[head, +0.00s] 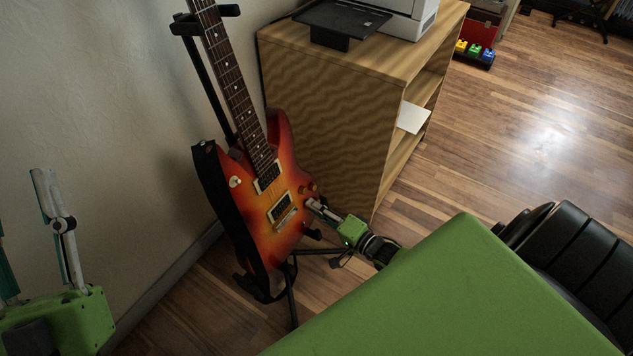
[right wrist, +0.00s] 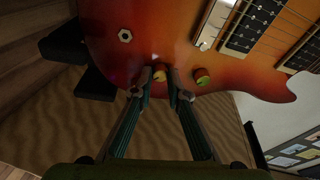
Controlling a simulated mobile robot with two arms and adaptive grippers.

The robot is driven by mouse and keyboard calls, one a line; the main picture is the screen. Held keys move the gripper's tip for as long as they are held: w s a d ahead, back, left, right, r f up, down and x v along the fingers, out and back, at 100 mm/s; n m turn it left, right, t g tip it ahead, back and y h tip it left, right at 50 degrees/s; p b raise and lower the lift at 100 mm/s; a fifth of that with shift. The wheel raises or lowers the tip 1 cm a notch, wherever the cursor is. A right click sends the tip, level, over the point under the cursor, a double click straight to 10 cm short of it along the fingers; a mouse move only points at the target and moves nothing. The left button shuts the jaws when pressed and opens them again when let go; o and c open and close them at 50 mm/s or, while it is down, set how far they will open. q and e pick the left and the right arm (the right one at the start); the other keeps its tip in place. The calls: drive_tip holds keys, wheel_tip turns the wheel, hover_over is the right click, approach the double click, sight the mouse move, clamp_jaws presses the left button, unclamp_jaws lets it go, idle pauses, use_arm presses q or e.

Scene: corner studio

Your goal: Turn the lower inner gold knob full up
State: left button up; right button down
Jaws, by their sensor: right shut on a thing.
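The red sunburst electric guitar (head: 268,228) leans upright on a black stand against the wall. In the right wrist view, two gold knobs show on its body. One gold knob (right wrist: 159,75) is between the fingertips of my right gripper (right wrist: 160,82), which is shut on it; the fingers partly hide it. The other gold knob (right wrist: 202,76) sits just right of the fingers, free. In the head view my right gripper (head: 312,204) reaches the guitar's lower right side. My left gripper (head: 35,240) is at the left edge, open and empty, partly cut off.
The black guitar stand (head: 291,285) has legs spread on the wood floor under the guitar. A wooden shelf unit (head: 315,110) stands close behind it, with a printer (head: 409,18) on top. Open floor (head: 500,150) lies beyond the shelf.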

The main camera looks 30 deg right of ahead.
idle(0.4)
drive_tip(key=c, duration=2)
unclamp_jaws()
drive_tip(key=shift+o, duration=0.2)
drive_tip(key=v, duration=1.2)
drive_tip(key=shift+s+a, duration=0.1)
